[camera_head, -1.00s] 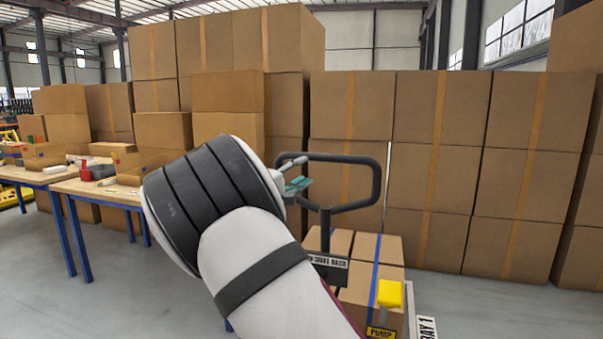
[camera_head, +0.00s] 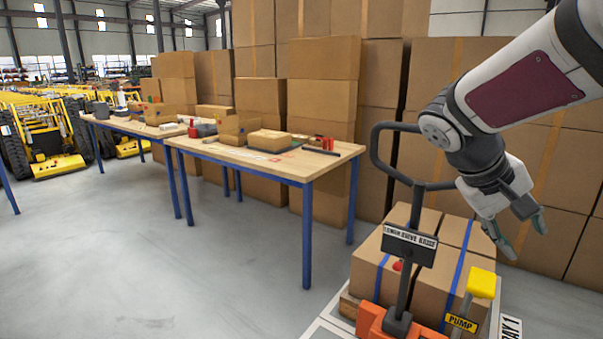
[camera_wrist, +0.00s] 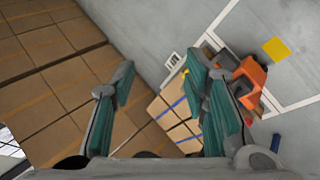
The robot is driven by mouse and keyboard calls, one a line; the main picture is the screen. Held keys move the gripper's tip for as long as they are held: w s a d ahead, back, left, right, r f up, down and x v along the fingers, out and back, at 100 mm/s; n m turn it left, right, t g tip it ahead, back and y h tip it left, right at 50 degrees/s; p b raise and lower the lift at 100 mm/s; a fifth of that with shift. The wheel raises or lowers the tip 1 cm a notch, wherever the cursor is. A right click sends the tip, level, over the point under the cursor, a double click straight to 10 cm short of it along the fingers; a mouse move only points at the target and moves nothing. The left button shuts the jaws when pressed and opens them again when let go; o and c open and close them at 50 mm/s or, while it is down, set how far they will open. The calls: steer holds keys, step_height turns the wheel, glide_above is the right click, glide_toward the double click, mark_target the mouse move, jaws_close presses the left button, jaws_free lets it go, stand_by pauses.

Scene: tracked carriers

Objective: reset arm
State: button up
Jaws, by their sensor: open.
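My gripper (camera_head: 522,236) hangs at the right of the head view, in front of the stacked cartons and above the right side of a loaded pallet truck. Its two teal-lined fingers are spread apart with nothing between them. In the wrist view my gripper (camera_wrist: 162,105) also shows open and empty, with the strapped boxes (camera_wrist: 172,118) and floor beyond it. My arm reaches in from the upper right of the head view and bends down at the wrist.
The pallet truck has a dark handle (camera_head: 377,150), an orange base (camera_head: 375,322) and a yellow PUMP pedal (camera_head: 482,283). Strapped boxes (camera_head: 432,222) sit on it. A workbench (camera_head: 335,168) holds cartons and tools. Yellow machines (camera_head: 50,140) stand far left. The left floor is clear.

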steer(key=s+a+f+y, duration=0.35)
steer(key=s+a, duration=0.45)
steer(key=s, duration=0.5)
steer(key=s+a+f+y, duration=0.3)
steer(key=s+a+y, duration=0.3)
steer(key=s, duration=0.6)
step_height(320, 180, up, 18)
steer(key=a+t+h+p, duration=0.1)
steer(key=t+p, duration=0.2)
steer(key=p, duration=1.3)
steer(key=shift+a+n+t, duration=0.2)
steer(key=shift+n+t, duration=0.1)
steer(key=shift+s+f, duration=0.1)
